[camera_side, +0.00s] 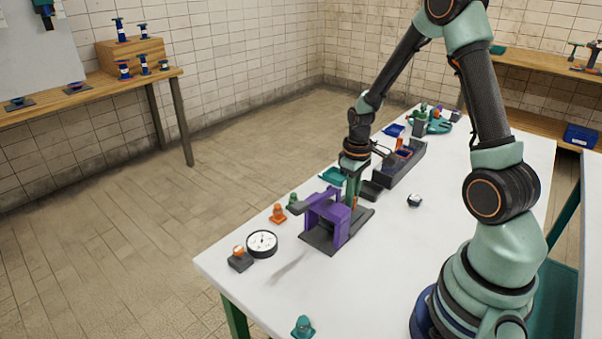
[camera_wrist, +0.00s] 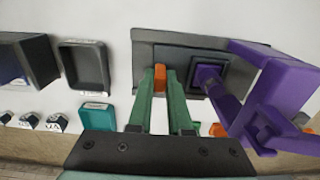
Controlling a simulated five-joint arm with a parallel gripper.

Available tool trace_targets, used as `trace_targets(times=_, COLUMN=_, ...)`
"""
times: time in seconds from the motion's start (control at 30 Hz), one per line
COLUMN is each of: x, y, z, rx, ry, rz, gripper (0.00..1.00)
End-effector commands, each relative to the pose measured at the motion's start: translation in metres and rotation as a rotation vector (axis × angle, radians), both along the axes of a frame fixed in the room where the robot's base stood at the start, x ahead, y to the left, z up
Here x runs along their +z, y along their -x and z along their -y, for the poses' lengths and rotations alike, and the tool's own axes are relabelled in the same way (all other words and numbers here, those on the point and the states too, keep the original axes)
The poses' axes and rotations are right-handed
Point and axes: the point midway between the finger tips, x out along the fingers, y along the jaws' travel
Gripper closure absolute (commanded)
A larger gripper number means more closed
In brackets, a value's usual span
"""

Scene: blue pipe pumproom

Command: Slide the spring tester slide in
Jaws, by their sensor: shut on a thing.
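The spring tester (camera_side: 326,213) is a purple frame on a dark grey base plate near the front of the white table. It also shows at the right in the wrist view (camera_wrist: 272,85), with a purple arm and a square purple-rimmed part over the plate. The spring tester slide shows an orange tab (camera_wrist: 160,78) on the grey plate, left of the square part. My gripper (camera_wrist: 160,74) has green fingers shut on this orange tab. In the side view my gripper (camera_side: 353,196) is low beside the purple frame, and its fingertips are hard to make out.
A dial gauge (camera_side: 262,243) and an orange piece (camera_side: 278,213) stand left of the tester. A small dark tray (camera_wrist: 83,68) and a teal tray (camera_wrist: 97,115) lie nearby. A long dark bin (camera_side: 402,163) stands behind. The table's front right is mostly clear.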

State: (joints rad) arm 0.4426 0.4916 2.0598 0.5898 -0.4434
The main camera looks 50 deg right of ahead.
Motion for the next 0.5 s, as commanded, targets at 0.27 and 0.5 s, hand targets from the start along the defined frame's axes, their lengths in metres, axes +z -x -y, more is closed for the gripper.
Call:
trace_targets(times=0.27, x=0.0008, y=-0.0002, z=0.0009, rx=-0.002, ry=0.0, rz=0.001, gripper=0.56)
trace_targets(times=0.5, x=0.0004, y=0.0, z=0.0008, rx=-0.001, ry=0.0, rz=0.0, gripper=0.53)
